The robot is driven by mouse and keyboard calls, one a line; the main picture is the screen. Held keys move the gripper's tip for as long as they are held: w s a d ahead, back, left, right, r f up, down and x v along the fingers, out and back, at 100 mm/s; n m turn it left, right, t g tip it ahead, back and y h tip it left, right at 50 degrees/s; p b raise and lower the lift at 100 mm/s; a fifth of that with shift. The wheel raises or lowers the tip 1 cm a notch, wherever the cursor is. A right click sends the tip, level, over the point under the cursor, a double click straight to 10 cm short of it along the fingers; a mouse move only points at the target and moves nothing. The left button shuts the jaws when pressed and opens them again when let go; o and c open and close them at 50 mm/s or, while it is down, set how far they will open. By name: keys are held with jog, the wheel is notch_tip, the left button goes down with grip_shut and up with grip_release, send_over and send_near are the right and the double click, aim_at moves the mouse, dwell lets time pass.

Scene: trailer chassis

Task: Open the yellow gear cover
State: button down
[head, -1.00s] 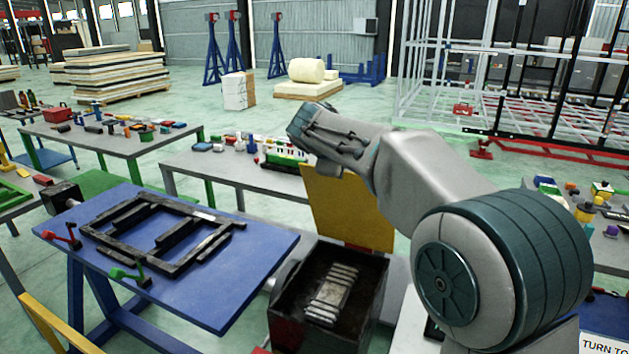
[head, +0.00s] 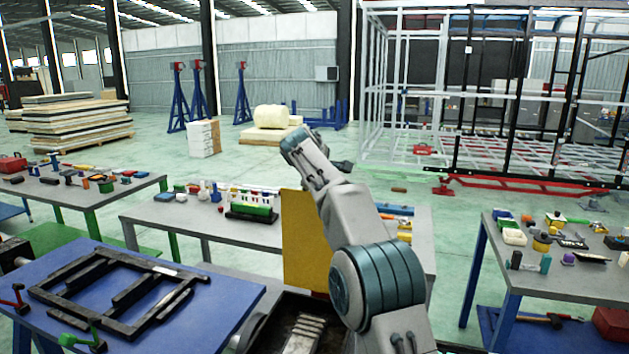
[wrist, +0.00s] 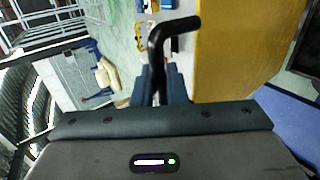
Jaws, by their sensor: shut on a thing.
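The yellow gear cover (head: 298,240) stands upright at the back edge of a dark open box (head: 265,310) in the head view. Part of the cover is hidden behind my arm. In the wrist view the cover (wrist: 235,45) fills the upper right, with a black bent handle (wrist: 178,26) beside it. My gripper (wrist: 160,85) is shut on this handle, which passes between its blue-grey fingers. In the head view the fingertips and handle are not clearly seen. Light metal parts (head: 305,332) show inside the box.
A blue table (head: 215,290) with a black frame (head: 120,290) stands at left. A grey bench (head: 165,215) with small parts and a toy-like model is behind the cover. Another table (head: 520,270) with items stands at right.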

jog(key=shift+w, duration=0.15)
jog(key=c, duration=1.6)
grip_release()
jog(key=shift+o, duration=0.2)
jog(key=b+v, duration=0.3)
jog(key=v, duration=1)
jog(key=shift+s+r, duration=0.2)
jog(key=shift+s, duration=0.15)
jog(key=shift+a, duration=0.1)
